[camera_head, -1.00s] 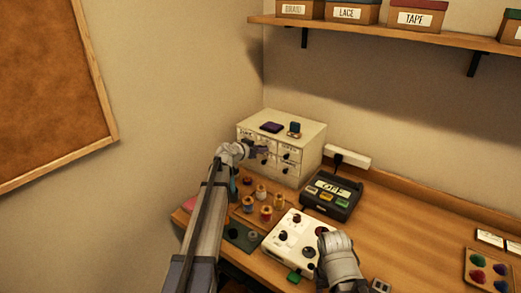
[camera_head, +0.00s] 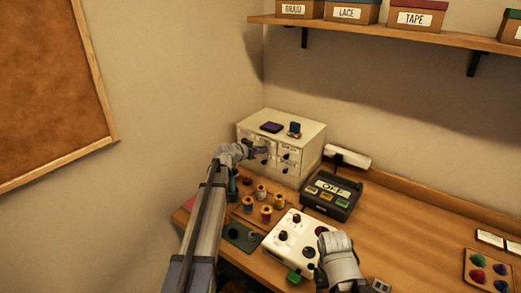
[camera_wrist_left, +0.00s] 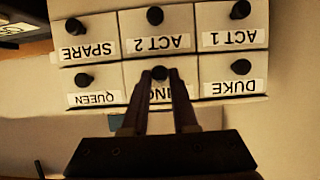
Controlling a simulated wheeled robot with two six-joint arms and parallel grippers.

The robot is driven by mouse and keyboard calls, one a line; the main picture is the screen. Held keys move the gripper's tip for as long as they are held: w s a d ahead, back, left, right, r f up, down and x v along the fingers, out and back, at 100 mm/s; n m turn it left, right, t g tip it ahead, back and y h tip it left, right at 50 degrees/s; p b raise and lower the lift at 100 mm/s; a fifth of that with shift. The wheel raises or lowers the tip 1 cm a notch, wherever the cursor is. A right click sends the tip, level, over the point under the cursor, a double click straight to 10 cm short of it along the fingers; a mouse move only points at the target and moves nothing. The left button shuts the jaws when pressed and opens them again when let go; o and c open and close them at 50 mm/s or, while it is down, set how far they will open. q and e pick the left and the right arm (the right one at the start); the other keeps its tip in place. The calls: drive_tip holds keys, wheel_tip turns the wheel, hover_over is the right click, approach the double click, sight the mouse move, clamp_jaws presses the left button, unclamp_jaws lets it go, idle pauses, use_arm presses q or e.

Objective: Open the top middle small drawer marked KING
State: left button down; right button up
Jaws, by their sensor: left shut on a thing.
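The white drawer cabinet (camera_head: 307,136) stands in the back corner of the table. In the left wrist view it appears upside down. The KING drawer (camera_wrist_left: 133,74) is in the middle of the row nearest the gripper, between QUEEN (camera_wrist_left: 93,85) and DUKE (camera_wrist_left: 232,73). Its label is partly hidden by my fingers. My left gripper (camera_wrist_left: 161,77) is shut on the dark round KING knob (camera_wrist_left: 160,73); it also shows at the cabinet front in the head view (camera_head: 259,151). No clear gap shows around the drawer. My right gripper (camera_head: 325,240) is over the white control box; its fingers are unclear.
ACT 1, ACT 2 and SPARE drawers (camera_wrist_left: 88,38) form the other row. A purple item (camera_head: 271,127) and a small teal-topped item (camera_head: 294,129) lie on the cabinet. Thread spools (camera_head: 266,213), the white control box (camera_head: 293,239) and a black OFF box (camera_head: 330,194) stand in front.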

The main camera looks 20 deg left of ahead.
use_arm(q)
drive_tip(key=s+a, duration=0.4)
drive_tip(key=s, duration=0.6)
drive_tip(key=shift+s, duration=0.3)
drive_tip(key=c, duration=0.7)
unclamp_jaws()
drive_tip(key=shift+d, duration=0.1)
use_arm(e)
wheel_tip(320, 180, up, 3)
drive_tip(key=p, duration=0.3)
use_arm(q)
drive_tip(key=v, duration=0.7)
drive_tip(key=shift+s, duration=0.3)
drive_tip(key=shift+r, duration=0.15)
